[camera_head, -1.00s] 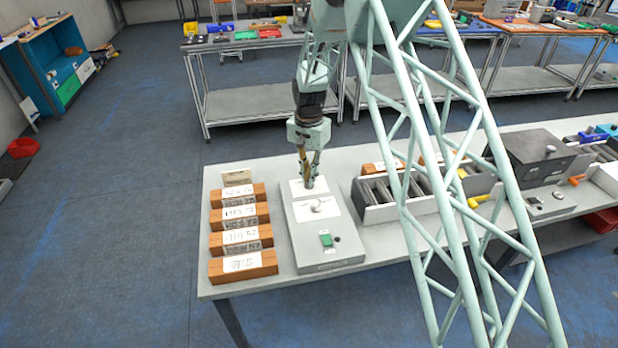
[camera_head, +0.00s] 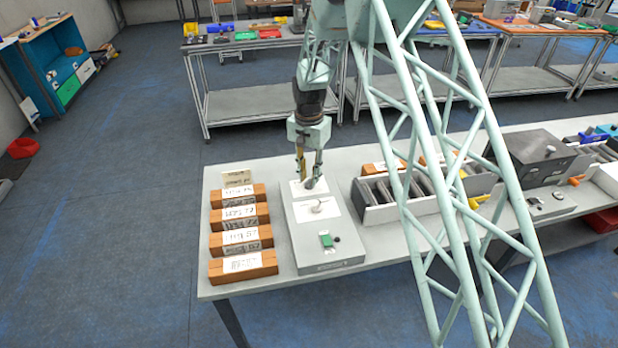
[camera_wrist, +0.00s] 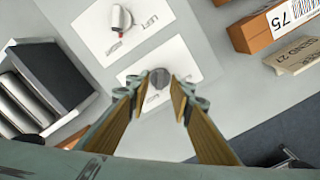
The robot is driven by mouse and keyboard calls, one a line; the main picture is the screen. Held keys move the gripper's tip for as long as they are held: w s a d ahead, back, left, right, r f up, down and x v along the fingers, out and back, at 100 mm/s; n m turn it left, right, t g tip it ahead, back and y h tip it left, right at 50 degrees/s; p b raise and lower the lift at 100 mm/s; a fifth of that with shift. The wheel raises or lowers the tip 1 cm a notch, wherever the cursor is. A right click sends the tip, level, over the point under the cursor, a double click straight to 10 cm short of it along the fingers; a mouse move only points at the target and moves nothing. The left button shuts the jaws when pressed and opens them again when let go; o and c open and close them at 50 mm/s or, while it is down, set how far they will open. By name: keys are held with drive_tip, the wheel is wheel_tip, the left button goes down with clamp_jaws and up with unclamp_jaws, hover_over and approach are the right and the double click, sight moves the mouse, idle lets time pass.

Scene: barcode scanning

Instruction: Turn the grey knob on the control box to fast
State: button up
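The control box (camera_head: 330,251) is a long light-grey unit on the table. The grey knob (camera_wrist: 160,79) sits on a white label plate (camera_wrist: 192,57) at the box's far end; it also shows in the head view (camera_head: 309,184). A second, whitish knob (camera_wrist: 121,18) on its own plate lies in the middle of the box, with "LEFT" legible beside it. My gripper (camera_wrist: 158,92) points down at the grey knob. Its fingers are apart, one on each side of the knob, with gaps visible. I cannot read the grey knob's label or setting.
Several orange-brown boxes with barcode labels (camera_head: 240,263) stand in a row left of the control box. A white-walled bin with grey rollers (camera_head: 385,213) is close on its right. A green button (camera_head: 326,240) is at the box's near end.

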wheel_tip(320, 180, up, 11)
drive_tip(key=shift+r, duration=0.15)
idle(0.5)
idle(0.4)
wheel_tip(320, 180, up, 17)
drive_tip(key=n+t+b, duration=0.1)
hover_over(310, 180)
drive_tip(key=s+d, duration=0.8)
drive_tip(key=s, duration=0.2)
drive_tip(key=s+d+r+n+t+b, duration=0.1)
drive_tip(key=s+d+r, duration=0.35)
drive_tip(key=s, duration=0.25)
drive_tip(key=s+d+r+n, duration=0.1)
drive_tip(key=s+d+r, duration=0.2)
drive_tip(key=s+r, duration=0.35)
drive_tip(key=s+d+n+t+b, duration=0.1)
drive_tip(key=s+d, duration=0.3)
drive_tip(key=s, duration=1.3)
drive_tip(key=s+d+n+t+b, duration=0.1)
drive_tip(key=s+d, duration=0.3)
drive_tip(key=s, duration=1.3)
drive_tip(key=shift+d, duration=0.2)
